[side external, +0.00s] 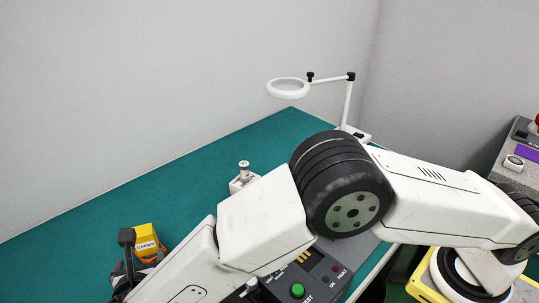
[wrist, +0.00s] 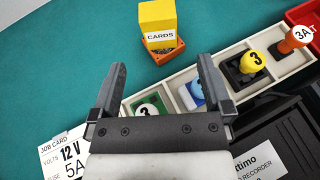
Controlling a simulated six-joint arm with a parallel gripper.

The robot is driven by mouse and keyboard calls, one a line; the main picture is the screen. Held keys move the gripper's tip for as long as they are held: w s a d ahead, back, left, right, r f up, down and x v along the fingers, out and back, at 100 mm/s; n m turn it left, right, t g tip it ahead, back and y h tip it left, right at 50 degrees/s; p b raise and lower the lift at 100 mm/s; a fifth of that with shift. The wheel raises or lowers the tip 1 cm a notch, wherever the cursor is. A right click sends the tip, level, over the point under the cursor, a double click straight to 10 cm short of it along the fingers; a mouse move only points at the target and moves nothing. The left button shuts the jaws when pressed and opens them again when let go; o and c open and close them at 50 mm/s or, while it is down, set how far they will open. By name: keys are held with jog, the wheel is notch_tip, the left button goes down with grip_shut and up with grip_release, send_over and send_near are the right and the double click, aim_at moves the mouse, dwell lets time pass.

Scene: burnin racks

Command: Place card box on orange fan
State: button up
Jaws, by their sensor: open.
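The card box (wrist: 157,18) is a yellow box with a white CARDS label. In the wrist view it stands on top of a low orange piece (wrist: 176,53), which looks like the orange fan; most of the piece is hidden under the box. The box also shows in the side view (side external: 146,236), at the lower left beside my gripper's dark finger. My gripper (wrist: 161,64) is open and empty. In the wrist view its fingers are apart, with the box beyond the tips and touching neither finger.
A light tray (wrist: 179,79) with several compartments holds numbered coloured pieces near the right finger. A job card (wrist: 65,155) lies at lower left and a dark recorder (wrist: 265,150) at lower right. A magnifier lamp (side external: 288,88) stands at the back. Green table (wrist: 60,50) is clear at left.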

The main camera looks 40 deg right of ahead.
jog(key=d+m+g, duration=0.1)
jog(key=d+m, duration=0.1)
jog(key=d, duration=0.2)
jog(key=d+m+g, duration=0.1)
jog(key=d+g, duration=0.1)
jog(key=d, duration=0.2)
jog(key=w+d+m+g+h, duration=0.1)
jog(key=d+m, duration=0.1)
jog(key=d, duration=0.1)
jog(key=shift+w+d+r+m, duration=0.1)
jog(key=shift+d+r+m, duration=0.2)
jog(key=shift+d+r, duration=0.1)
jog(key=s+d+r+m+g+y, duration=0.1)
jog(key=s+d+m+g+y, duration=0.1)
jog(key=s+d+m, duration=0.4)
jog(key=s+d+r+m+g+y, duration=0.1)
jog(key=s+d+m+g+y, duration=0.1)
jog(key=s+d+m, duration=0.4)
jog(key=s+d+r+m+g+y, duration=0.1)
jog(key=s+d+m, duration=0.5)
jog(key=d+m, duration=0.7)
jog(key=shift+s+d+r+m+g+y, duration=0.15)
jog(key=shift+d+r+m+g+y, duration=0.35)
jog(key=shift+d, duration=0.6)
jog(key=shift+f, duration=0.15)
